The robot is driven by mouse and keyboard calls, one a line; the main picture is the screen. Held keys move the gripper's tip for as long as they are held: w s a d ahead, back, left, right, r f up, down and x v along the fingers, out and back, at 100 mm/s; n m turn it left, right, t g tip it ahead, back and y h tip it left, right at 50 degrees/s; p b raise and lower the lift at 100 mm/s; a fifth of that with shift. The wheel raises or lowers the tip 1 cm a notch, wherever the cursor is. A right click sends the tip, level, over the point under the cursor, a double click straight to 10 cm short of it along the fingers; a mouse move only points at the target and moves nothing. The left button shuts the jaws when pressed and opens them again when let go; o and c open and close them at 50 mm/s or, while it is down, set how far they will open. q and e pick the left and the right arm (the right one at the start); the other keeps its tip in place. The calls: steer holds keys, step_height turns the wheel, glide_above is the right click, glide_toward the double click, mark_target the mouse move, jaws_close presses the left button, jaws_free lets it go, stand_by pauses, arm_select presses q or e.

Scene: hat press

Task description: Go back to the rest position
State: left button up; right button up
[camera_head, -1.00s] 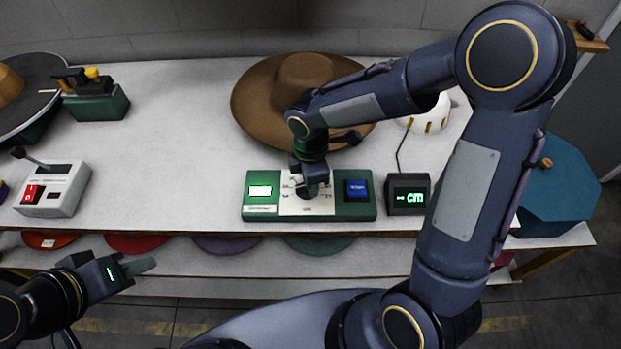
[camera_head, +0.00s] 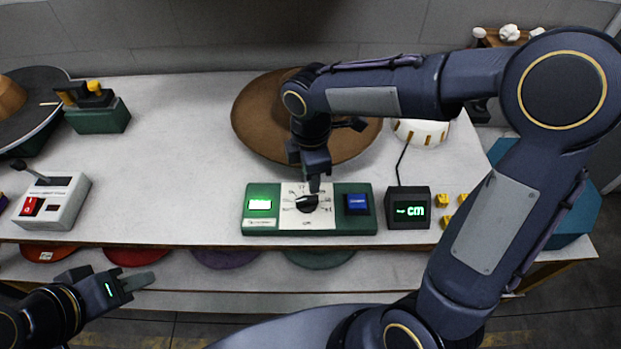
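My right gripper (camera_head: 315,183) hangs just above the black dial knob (camera_head: 307,203) on the green control box (camera_head: 310,227). Its fingers point down and look close together, but I cannot tell whether they are open or shut. My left gripper (camera_head: 140,281) is at the lower left, in front of the table edge and away from the objects.
A brown hat (camera_head: 262,125) lies behind the control box. A small display (camera_head: 408,209) reading "cm" stands to its right, with yellow cubes (camera_head: 442,201) beside it. A lever box (camera_head: 52,203) and green stand (camera_head: 98,117) are on the left. The table (camera_head: 170,160) between is bare.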

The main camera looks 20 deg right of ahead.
stand_by(0.4)
steer(key=s+d+r+m+t+y, duration=0.2)
steer(key=s+d+m, duration=0.2)
steer(key=s+m, duration=0.4)
steer(key=s+d+r+m+t+y, duration=0.1)
steer(key=s+d+r+m+t, duration=0.2)
steer(key=s+m, duration=0.5)
steer(key=d+m, duration=0.1)
steer(key=m, duration=0.2)
steer(key=shift+s+m+t+y, duration=0.25)
steer(key=shift+m+t+y, duration=0.05)
steer(key=shift+m+y, duration=0.1)
steer(key=shift+r, duration=0.1)
